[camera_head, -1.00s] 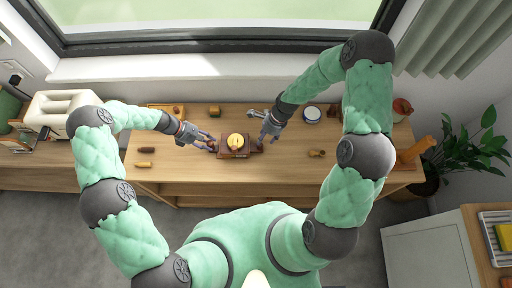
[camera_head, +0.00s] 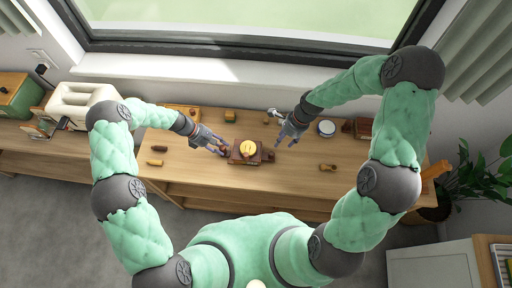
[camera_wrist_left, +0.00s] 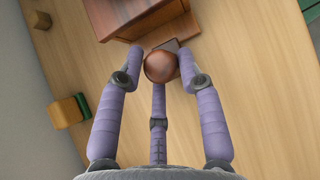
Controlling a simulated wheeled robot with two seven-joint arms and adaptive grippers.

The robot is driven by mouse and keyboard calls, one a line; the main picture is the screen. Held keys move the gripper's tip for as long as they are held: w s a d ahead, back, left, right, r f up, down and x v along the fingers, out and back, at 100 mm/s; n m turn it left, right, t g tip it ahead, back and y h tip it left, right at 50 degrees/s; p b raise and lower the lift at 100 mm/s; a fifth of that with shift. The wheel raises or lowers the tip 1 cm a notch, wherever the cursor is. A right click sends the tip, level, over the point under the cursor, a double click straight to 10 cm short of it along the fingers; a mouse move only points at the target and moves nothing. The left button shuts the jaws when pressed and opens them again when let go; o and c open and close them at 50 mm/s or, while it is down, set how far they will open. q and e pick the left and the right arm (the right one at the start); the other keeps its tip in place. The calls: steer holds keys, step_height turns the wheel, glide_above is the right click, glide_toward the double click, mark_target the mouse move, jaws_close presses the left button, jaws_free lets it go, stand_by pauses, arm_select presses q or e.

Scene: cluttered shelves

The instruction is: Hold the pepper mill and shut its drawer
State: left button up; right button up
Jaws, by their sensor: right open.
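The pepper mill (camera_head: 241,160) is a dark reddish-brown wooden box with a round yellow top, standing near the middle of the table. A brown part, perhaps the drawer (camera_head: 268,156), sticks out on its right. My left gripper (camera_head: 223,148) is at the mill's left side. In the left wrist view its three fingers surround a round brown knob (camera_wrist_left: 160,66) beside the mill's box (camera_wrist_left: 135,14). The fingers are very close to the knob; firm contact is not clear. My right gripper (camera_head: 290,138) is open and empty, to the right of the mill and apart from it.
On the wooden table (camera_head: 200,180) lie a small brown piece (camera_head: 155,162) at left and another (camera_head: 328,167) at right. A round white-topped tin (camera_head: 326,128) stands behind right. A toaster (camera_head: 82,102) is at far left. The front middle of the table is clear.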

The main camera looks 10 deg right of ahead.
arm_select(q)
steer(key=o, duration=0.5)
steer(key=v, duration=1.2)
steer(key=shift+f, duration=0.1)
